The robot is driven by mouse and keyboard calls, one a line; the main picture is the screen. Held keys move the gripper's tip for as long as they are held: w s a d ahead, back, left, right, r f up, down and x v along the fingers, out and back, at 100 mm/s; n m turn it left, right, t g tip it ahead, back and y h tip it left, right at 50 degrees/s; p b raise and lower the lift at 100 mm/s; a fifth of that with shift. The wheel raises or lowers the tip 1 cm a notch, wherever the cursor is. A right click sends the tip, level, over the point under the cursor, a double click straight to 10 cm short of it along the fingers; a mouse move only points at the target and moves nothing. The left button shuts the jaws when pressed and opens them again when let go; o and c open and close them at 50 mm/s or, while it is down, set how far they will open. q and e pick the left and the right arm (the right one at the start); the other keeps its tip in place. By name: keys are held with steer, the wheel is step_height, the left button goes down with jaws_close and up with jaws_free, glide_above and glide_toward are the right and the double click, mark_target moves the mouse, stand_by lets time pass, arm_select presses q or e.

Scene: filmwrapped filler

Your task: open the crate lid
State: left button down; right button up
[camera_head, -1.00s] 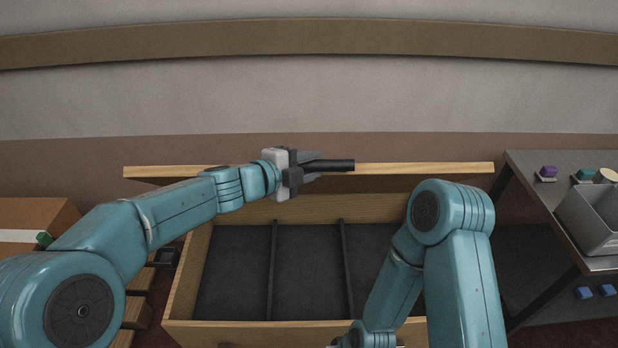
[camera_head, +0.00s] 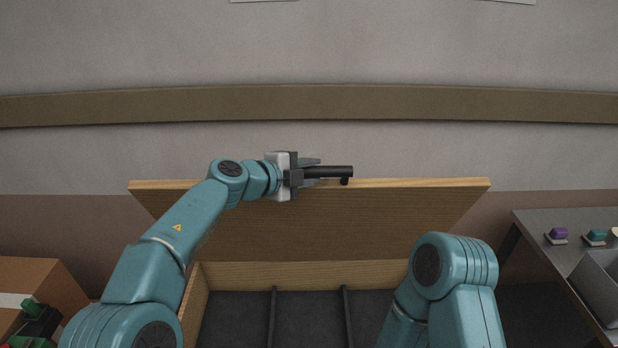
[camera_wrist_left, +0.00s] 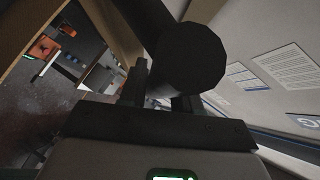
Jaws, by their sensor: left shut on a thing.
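The wooden crate lid (camera_head: 330,225) stands raised and tilted at the back of the crate, its underside facing me. The open crate (camera_head: 352,272) below it shows dark compartments split by thin dividers. My left gripper (camera_head: 308,172) is shut on the black handle bar (camera_head: 330,172) at the lid's top edge. In the left wrist view the dark round end of the handle (camera_wrist_left: 192,58) lies between the fingers. My right arm stands over the crate's right side; its gripper is out of view.
A grey table (camera_head: 540,222) at the right holds a grey bin (camera_head: 600,290), a purple item (camera_head: 558,234) and a teal item (camera_head: 596,236). A cardboard box (camera_head: 45,280) stands at the left. A wall with a brown rail (camera_head: 310,103) is behind the lid.

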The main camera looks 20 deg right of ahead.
arm_select(q)
steer(key=shift+w, duration=0.1)
stand_by(0.3)
steer(key=c, duration=0.9)
jaws_free()
steer(key=shift+a, duration=0.15)
steer(key=b+v, duration=0.4)
steer(key=v, duration=1.2)
steer(key=shift+s+r+b, duration=0.1)
steer(key=shift+s+b, duration=0.15)
steer(key=shift+b, duration=0.05)
